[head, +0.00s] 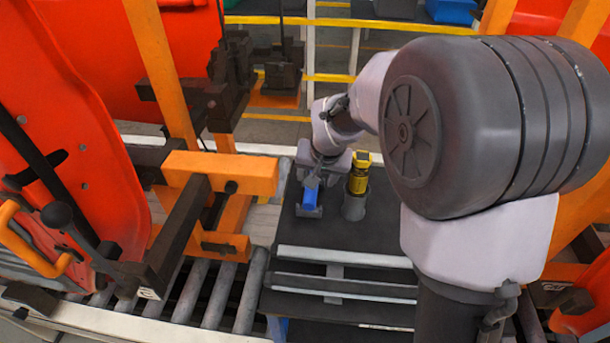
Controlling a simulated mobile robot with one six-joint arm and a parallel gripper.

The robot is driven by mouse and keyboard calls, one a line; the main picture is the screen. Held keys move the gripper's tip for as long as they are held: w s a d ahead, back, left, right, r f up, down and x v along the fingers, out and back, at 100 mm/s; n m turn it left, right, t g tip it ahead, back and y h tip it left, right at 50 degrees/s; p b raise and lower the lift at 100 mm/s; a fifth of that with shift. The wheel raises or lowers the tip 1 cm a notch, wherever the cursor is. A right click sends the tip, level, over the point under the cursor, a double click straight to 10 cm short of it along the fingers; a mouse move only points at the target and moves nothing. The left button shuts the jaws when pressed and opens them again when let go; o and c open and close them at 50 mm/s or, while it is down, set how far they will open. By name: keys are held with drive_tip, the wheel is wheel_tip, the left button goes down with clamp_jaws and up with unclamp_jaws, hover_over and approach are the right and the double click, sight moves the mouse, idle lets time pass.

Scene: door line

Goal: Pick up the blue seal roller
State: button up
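The blue seal roller (310,197) is on the dark top of a small bench (383,230), near its left side. Only part of its blue body shows. My gripper (311,187) reaches down from behind and is right at the roller's upper end, overlapping it in this view. Grey parts show beside and below the blue body. I cannot tell whether they are fingers or a holder, nor whether the fingers touch the roller or are closed.
A yellow and black tool (358,174) stands in a grey cup (354,205) just right of the roller, close to my gripper. An orange door (75,130) in an orange and black fixture (220,175) stands left, above metal conveyor rollers (215,295). The bench front is clear.

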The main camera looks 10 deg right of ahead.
sight(313, 195)
drive_tip(key=x, duration=0.5)
drive_tip(key=shift+w+a+f+b, duration=0.1)
drive_tip(key=shift+f+b, duration=0.05)
drive_tip(key=shift+b, duration=0.25)
drive_tip(key=x, duration=0.2)
drive_tip(key=b+x, duration=0.1)
drive_tip(key=x, duration=0.2)
drive_tip(key=shift+w+d, duration=0.25)
drive_tip(key=shift+w, duration=0.1)
drive_tip(key=shift+s, duration=0.1)
drive_tip(key=shift+f+b, duration=0.2)
drive_tip(key=shift+b, duration=0.35)
clamp_jaws()
